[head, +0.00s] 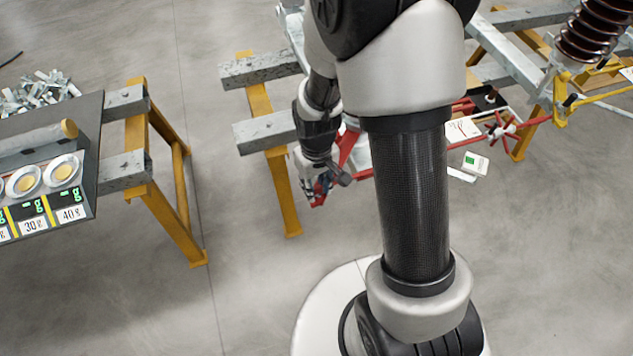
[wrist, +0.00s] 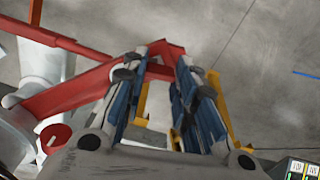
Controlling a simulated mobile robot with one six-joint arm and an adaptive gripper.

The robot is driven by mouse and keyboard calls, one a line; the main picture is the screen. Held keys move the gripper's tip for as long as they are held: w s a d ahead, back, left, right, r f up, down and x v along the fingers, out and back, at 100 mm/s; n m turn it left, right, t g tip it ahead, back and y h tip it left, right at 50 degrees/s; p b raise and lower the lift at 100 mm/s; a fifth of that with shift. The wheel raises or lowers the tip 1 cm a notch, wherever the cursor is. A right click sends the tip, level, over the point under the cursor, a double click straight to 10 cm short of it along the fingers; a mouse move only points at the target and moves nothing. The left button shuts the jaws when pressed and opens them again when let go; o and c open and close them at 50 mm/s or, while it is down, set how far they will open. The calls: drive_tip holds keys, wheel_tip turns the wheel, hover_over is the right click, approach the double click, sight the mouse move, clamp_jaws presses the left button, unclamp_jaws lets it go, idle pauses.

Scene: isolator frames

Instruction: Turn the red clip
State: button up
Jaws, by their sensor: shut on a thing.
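The red clip (wrist: 72,92) shows in the wrist view as a bent red bar. It runs from the lower left up to between my fingertips. In the head view a piece of red (head: 347,147) shows beside my wrist, partly hidden by my arm. My gripper (wrist: 163,52) is shut on the red clip's end, with one blue-padded finger on each side. In the head view my gripper (head: 320,187) hangs by the yellow trestle leg, with red at its tips. The exact contact at the fingertips is partly hidden.
A yellow trestle (head: 268,150) with grey steel beams stands close behind my gripper. A brown ribbed insulator (head: 590,32) and a red handwheel (head: 501,131) are at the right. A table (head: 92,118) with dishes and weight displays stands at the left. Open floor lies between.

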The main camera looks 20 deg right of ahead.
sight(317, 189)
drive_tip(key=n, duration=0.7)
drive_tip(key=shift+s+p, duration=0.1)
drive_tip(key=shift+p, duration=0.25)
idle(0.4)
drive_tip(key=o, duration=1)
drive_tip(key=shift+o, duration=0.2)
drive_tip(key=shift+r, duration=0.1)
drive_tip(key=shift+r, duration=3.9)
